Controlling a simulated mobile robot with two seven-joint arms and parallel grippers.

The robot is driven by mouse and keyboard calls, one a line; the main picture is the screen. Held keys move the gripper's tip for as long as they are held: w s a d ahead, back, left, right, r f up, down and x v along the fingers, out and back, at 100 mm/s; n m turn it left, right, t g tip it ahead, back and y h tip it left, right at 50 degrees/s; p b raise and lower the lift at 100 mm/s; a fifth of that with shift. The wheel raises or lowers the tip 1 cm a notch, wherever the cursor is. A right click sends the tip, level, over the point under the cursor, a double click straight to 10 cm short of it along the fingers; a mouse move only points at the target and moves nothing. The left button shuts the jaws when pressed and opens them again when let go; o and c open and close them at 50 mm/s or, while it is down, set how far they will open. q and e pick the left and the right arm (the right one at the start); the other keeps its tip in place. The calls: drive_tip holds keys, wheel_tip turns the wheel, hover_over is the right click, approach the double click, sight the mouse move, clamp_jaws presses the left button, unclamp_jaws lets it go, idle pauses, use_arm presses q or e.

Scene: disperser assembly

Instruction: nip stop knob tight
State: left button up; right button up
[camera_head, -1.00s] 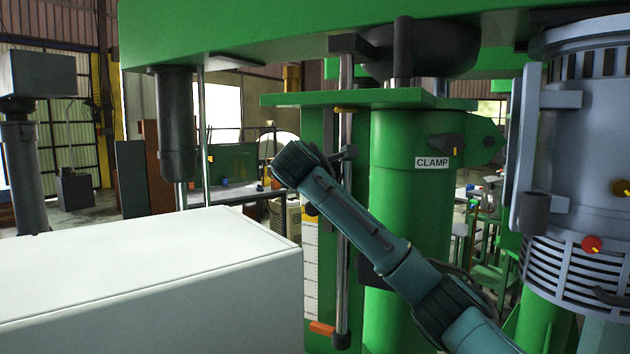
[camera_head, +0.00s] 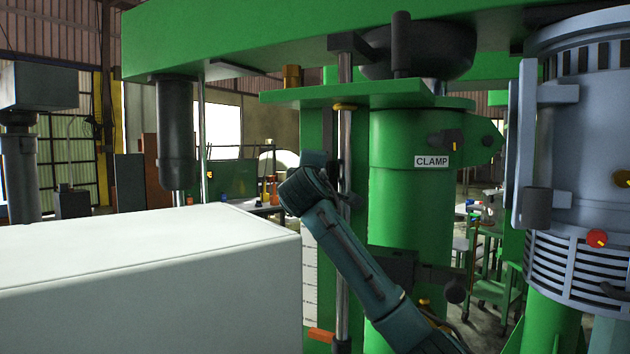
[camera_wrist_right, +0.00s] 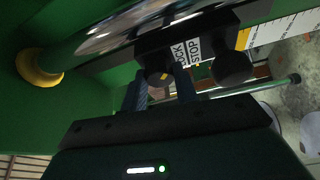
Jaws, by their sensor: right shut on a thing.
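The knob sits on a black block (camera_wrist_right: 205,34) beside a label reading STOP and, partly cut, LOCK. A larger black knob (camera_wrist_right: 232,68) stands to the right, apart from the fingers. In the head view my right arm reaches up from the lower right to the steel rod beside the green column (camera_head: 405,215); its fingers and the stop knob are hidden there. My left gripper is not in view.
A white box-shaped surface (camera_head: 150,265) fills the lower left. A green plate (camera_head: 370,96) overhangs the rod. A CLAMP label and a black knob (camera_head: 445,140) are on the column. A grey motor housing (camera_head: 580,160) stands at the right.

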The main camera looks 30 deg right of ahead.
drive_tip(key=shift+r+m, duration=0.1)
drive_tip(key=shift+m, duration=0.2)
idle(0.4)
drive_tip(key=o, duration=1)
drive_tip(key=shift+c, duration=0.2)
drive_tip(key=shift+h, duration=0.3)
